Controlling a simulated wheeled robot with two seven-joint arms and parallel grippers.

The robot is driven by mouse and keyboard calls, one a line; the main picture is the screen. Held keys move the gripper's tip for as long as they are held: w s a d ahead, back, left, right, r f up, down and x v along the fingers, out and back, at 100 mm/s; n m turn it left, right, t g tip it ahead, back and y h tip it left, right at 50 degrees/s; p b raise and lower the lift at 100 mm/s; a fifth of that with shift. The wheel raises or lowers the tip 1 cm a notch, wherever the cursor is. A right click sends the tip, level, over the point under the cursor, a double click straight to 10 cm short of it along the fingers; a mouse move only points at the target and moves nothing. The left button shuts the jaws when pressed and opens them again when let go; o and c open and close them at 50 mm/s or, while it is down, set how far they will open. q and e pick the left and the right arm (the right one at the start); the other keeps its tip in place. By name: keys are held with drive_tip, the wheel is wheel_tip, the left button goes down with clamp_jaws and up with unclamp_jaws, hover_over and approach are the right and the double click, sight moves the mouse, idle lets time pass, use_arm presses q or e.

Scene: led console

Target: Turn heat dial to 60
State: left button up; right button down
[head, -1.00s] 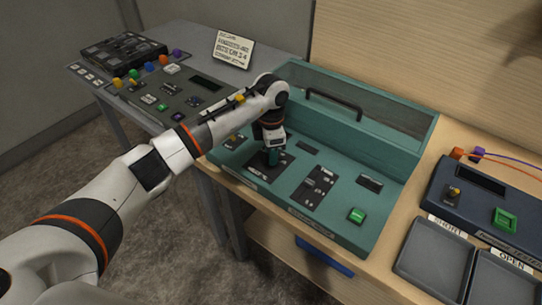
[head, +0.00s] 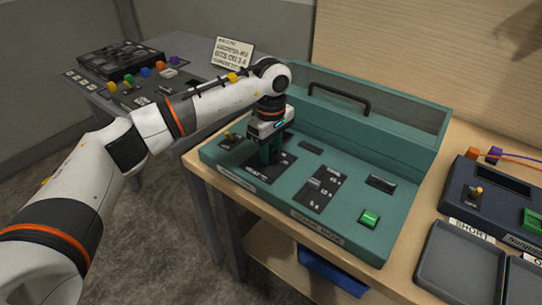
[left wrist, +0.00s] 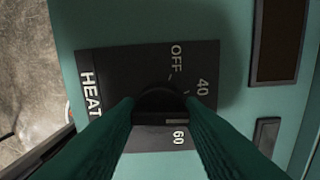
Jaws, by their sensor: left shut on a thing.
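The heat dial (left wrist: 160,100) is a black round knob on a dark plate (left wrist: 110,62) lettered HEAT, with OFF, 40 and 60 marks readable in the left wrist view. The plate sits on the left part of the teal console (head: 335,215). My left gripper (head: 267,155) points down over the plate and is shut on the dial, one green finger on each side of it. The fingers hide part of the dial and plate. A pale line on the knob side lies near the 60 mark; I cannot tell the exact setting. My right gripper is not in view.
On the console are a slider panel (head: 318,188), a green button (head: 370,218) and a black handle (head: 339,96). A dark blue tester (head: 490,200) and grey trays (head: 455,262) stand at the right. A grey table with another panel is at back left.

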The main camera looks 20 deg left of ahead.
sight(271, 152)
use_arm(q)
drive_tip(key=m+b, duration=0.1)
drive_tip(key=m, duration=0.1)
drive_tip(key=shift+m, duration=0.4)
drive_tip(key=m+b, duration=0.1)
drive_tip(key=m, duration=0.2)
drive_tip(key=shift+m+b, duration=0.3)
drive_tip(key=shift+b, duration=0.05)
drive_tip(key=m, duration=0.3)
drive_tip(key=shift+b, duration=0.35)
drive_tip(key=shift+r+m, duration=0.1)
drive_tip(key=shift+m, duration=1.5)
drive_tip(key=o, duration=1)
wheel_tip(271, 152, up, 12)
drive_tip(key=b, duration=0.1)
